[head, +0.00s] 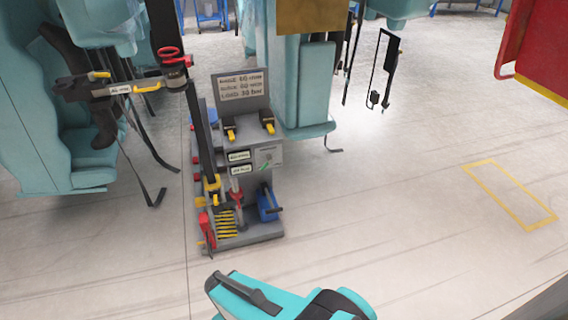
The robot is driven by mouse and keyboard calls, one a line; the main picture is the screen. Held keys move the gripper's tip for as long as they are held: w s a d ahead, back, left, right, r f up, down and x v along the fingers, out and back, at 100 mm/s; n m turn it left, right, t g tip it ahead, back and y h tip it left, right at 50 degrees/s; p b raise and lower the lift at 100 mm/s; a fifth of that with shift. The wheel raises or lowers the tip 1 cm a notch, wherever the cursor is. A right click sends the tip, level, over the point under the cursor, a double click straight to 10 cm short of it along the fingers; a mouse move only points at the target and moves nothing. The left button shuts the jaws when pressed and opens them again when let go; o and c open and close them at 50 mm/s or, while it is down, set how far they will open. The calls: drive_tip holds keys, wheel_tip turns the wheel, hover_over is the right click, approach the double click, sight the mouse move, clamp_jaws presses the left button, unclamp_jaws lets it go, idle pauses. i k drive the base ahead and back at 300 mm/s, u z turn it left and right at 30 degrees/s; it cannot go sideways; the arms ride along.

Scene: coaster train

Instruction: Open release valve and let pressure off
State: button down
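A grey tool stand (262,232) stands on the floor left of centre, with a labelled sign (240,86) on top. On its lower part are a blue part (267,204), a red part (206,230) at the left edge, and a small red-and-grey fitting (238,194). A dark tool with a coiled red part (172,56) and yellow pieces is at the upper left, above a dark upright bar (197,120). I cannot tell which part is the release valve or whether it is open. Teal and black parts of my arm show at the bottom edge; my gripper's fingertips are not visible.
Teal seats (55,140) with hanging dark straps are at the left, and another teal seat part (305,90) is behind the stand. A red panel with a yellow edge (540,50) is at the upper right. Floor around a yellow outline (510,196) is clear.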

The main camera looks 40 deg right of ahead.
sight(269, 157)
drive_tip(key=z, duration=1.05)
drive_tip(key=k, duration=0.95)
drive_tip(key=i, duration=0.65)
drive_tip(key=z, duration=0.05)
